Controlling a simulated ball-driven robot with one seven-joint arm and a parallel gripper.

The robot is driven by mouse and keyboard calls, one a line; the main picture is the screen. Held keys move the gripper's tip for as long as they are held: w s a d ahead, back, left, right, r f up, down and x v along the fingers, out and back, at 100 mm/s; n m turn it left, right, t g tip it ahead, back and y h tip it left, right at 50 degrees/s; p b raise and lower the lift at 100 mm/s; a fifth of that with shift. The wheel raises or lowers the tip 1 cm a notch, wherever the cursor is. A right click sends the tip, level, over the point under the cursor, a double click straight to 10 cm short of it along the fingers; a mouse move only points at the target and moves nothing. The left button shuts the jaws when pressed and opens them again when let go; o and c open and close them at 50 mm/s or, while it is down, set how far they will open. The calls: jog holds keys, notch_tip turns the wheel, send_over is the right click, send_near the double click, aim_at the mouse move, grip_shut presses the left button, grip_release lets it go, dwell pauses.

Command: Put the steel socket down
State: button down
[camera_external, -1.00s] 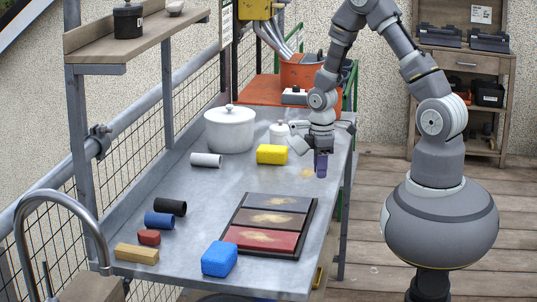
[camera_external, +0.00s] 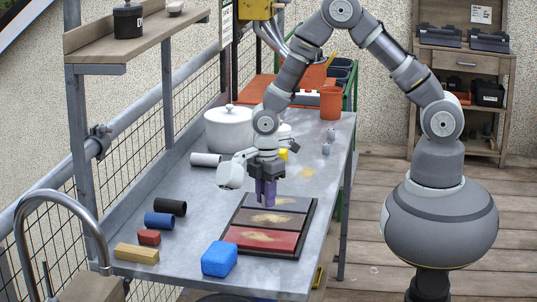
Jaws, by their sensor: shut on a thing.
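My gripper (camera_external: 265,198) points down over the back-left part of the dark board with coloured tiles (camera_external: 310,230). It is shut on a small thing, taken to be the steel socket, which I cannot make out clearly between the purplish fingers. I cannot tell whether the fingertips touch the board or hang just above it. Two small grey pieces (camera_external: 326,148) stand on the bench at the back right, near an orange pot (camera_external: 330,103).
A white lidded pot (camera_external: 229,128) and a pale cylinder (camera_external: 205,160) are at the back. A yellow sponge (camera_external: 283,155) is partly hidden behind my arm. Black (camera_external: 171,207) and blue (camera_external: 159,220) rolls lie left; a blue block (camera_external: 219,258) is in front. The bench middle-left is clear.

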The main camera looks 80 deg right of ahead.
jog(key=a+n, duration=0.1)
jog(key=a, duration=0.2)
jog(key=w+a, duration=0.1)
jog(key=a, duration=0.3)
jog(key=a+n, duration=0.1)
jog(key=a, duration=0.2)
jog(key=shift+w+a+r+n, duration=0.15)
jog(key=shift+w+n, duration=0.05)
jog(key=shift+n, duration=0.1)
jog(key=b, duration=0.4)
send_over(190, 241)
jog(key=shift+w+f, duration=0.1)
jog(key=shift+f, duration=0.7)
jog(key=shift+f+b, duration=1.05)
jog(key=shift+f, duration=0.65)
jog(key=shift+f, duration=0.2)
jog(key=c, duration=1)
grip_release()
jog(key=shift+o, duration=0.2)
jog(key=shift+r, duration=0.15)
